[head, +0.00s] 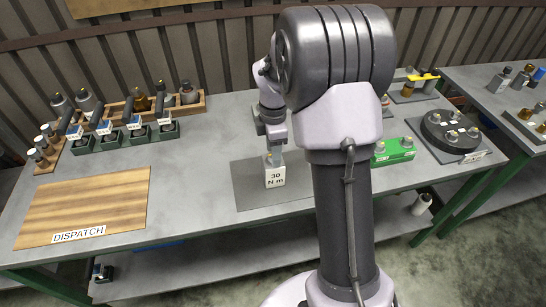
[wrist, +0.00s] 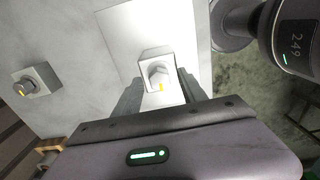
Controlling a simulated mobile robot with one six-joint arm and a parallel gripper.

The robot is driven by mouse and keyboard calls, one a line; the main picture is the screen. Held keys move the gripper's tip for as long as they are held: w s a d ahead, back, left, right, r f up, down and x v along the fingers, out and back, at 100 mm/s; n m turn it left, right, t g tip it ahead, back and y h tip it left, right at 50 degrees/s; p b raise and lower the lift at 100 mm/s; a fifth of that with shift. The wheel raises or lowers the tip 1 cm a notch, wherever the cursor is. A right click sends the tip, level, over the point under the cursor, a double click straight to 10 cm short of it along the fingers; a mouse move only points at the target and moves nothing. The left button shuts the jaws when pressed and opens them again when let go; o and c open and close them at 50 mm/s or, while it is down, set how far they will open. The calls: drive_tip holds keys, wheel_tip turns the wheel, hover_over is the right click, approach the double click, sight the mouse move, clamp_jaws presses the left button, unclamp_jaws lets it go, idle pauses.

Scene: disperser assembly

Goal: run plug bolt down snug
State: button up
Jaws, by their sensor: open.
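A pale block labelled "30 N m" (head: 275,179) stands on a grey mat (head: 249,199) near the middle of the bench. In the wrist view, a hex-headed bolt (wrist: 158,73) with a yellow mark sits at the block (wrist: 149,56). I cannot tell how far the bolt is screwed in. My gripper (head: 272,149) is right above the block, pointing down. In the wrist view my gripper (wrist: 157,92) is open, with one finger on each side of the bolt, not closed on it. The palm hides the lower part of that view.
A second block with a bolt (wrist: 36,81) is at left in the wrist view. A green tray (head: 393,151) and a round black fixture (head: 452,131) stand at right. The wooden DISPATCH board (head: 85,205) is bare. Dark holders (head: 127,137) and a wooden rack stand behind it.

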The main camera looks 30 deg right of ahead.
drive_tip(key=shift+f, duration=0.3)
drive_tip(key=shift+c, duration=0.2)
clamp_jaws()
